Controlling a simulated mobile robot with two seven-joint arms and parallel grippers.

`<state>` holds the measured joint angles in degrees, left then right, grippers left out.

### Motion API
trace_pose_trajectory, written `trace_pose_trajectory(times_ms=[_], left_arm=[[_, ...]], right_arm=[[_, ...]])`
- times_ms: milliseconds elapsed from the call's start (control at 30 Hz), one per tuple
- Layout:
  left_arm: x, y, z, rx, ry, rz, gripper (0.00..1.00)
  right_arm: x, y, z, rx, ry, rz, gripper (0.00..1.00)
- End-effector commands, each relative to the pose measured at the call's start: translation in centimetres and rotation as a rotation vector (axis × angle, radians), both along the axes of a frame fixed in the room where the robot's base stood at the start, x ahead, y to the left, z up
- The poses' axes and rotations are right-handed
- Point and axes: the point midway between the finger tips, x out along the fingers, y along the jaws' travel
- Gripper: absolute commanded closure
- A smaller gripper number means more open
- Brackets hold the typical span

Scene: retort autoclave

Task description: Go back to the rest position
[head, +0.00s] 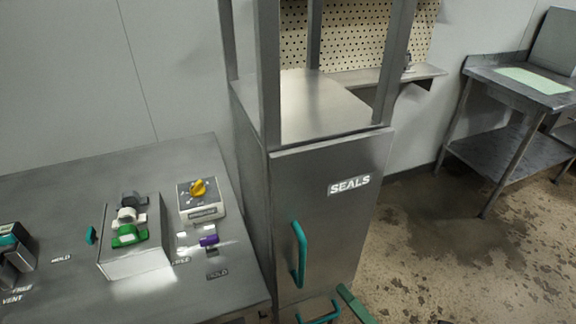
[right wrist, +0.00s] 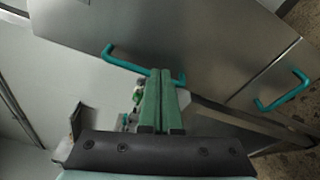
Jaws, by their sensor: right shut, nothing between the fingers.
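My right gripper (head: 345,290) shows only at the bottom edge of the head view, as a green finger in front of the SEALS cabinet (head: 335,215). In the right wrist view its two green fingers (right wrist: 161,75) are pressed together with nothing between them. They point towards a teal handle (right wrist: 125,62) on a steel front, and I cannot tell from the picture whether they touch it. My left gripper is not in view in either picture.
The cabinet door has a teal handle (head: 299,255). A steel table (head: 500,85) stands at back right. Stained floor (head: 470,250) at right is clear.

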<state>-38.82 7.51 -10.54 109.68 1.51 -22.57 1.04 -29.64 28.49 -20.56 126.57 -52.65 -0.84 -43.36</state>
Motion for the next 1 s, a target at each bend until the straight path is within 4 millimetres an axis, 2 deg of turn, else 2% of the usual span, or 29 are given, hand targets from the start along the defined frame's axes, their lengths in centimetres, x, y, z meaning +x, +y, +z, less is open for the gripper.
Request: trace_pose_trajectory(times_ms=[100, 200, 300, 433, 600, 1000], left_arm=[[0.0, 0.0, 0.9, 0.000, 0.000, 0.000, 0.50], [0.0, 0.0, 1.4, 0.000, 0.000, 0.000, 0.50], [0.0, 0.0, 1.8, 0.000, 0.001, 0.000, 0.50], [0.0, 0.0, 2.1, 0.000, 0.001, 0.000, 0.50], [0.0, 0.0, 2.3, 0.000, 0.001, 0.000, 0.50], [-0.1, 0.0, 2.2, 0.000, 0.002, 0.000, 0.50]], right_arm=[[0.6, -3.2, -4.7, 0.397, 0.358, -0.231, 1.00], [-0.4, -5.2, -9.5, 0.740, 0.631, -0.437, 1.00], [-2.5, -6.2, -13.8, 1.053, 0.856, -0.631, 1.00], [-5.3, -6.3, -17.8, 1.358, 1.052, -0.829, 1.00], [-7.2, -5.9, -19.9, 1.543, 1.159, -0.951, 1.00], [-7.3, -5.9, -20.0, 1.557, 1.166, -0.957, 1.00]])
